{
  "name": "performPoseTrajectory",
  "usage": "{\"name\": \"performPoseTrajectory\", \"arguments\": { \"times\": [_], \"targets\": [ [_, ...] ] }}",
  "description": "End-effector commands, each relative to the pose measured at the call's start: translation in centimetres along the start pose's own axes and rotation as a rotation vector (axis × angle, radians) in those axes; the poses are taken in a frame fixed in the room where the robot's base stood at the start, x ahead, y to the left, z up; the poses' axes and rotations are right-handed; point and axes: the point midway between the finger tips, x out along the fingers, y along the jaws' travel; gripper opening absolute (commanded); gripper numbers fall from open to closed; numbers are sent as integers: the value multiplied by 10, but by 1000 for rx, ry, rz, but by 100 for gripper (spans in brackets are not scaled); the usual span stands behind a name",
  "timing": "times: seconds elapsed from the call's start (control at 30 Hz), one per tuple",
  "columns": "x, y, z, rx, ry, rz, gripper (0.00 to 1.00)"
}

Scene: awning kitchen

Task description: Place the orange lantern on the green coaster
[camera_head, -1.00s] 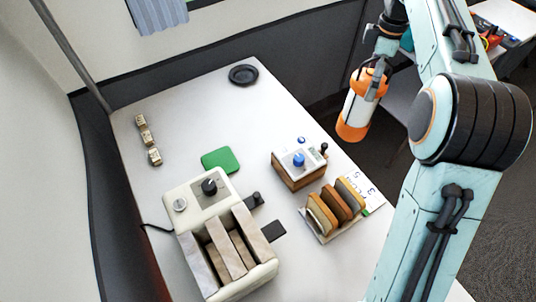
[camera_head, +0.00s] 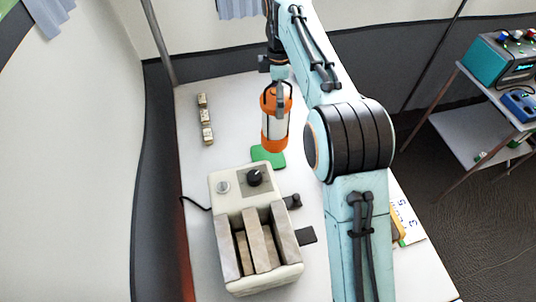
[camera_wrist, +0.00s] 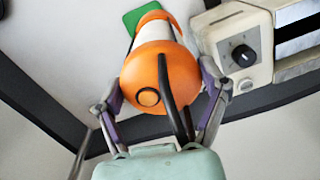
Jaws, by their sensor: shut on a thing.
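The orange lantern (camera_head: 275,118) has orange ends and a white middle. My gripper (camera_head: 277,92) is shut on its upper end and holds it upright or nearly so. In the wrist view my gripper (camera_wrist: 165,105) has one finger on each side of the lantern's round orange top (camera_wrist: 160,78). The green coaster (camera_head: 268,156) lies on the white table, just below the lantern in the head view and partly covered by it. In the wrist view the coaster (camera_wrist: 140,14) shows beyond the lantern's far end. The lantern appears to be above the table, apart from the coaster.
A cream toaster (camera_head: 255,235) with slices in it stands close in front of the coaster. Several small patterned blocks (camera_head: 206,120) stand in a row at the left of the table (camera_head: 235,95). My arm hides the table's right part. A side shelf (camera_head: 460,135) stands at the right.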

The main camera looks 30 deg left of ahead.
Motion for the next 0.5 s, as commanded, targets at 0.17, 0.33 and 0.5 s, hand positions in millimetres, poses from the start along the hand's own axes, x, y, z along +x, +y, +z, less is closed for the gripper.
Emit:
{"name": "performPoseTrajectory", "arguments": {
  "times": [0.17, 0.33, 0.5],
  "targets": [
    [17, -1, -10, -19, -1, -4, 34],
    [50, 0, -10, -19, -1, -2, 34],
    [68, 1, -10, -21, 0, -1, 34]
  ]
}}
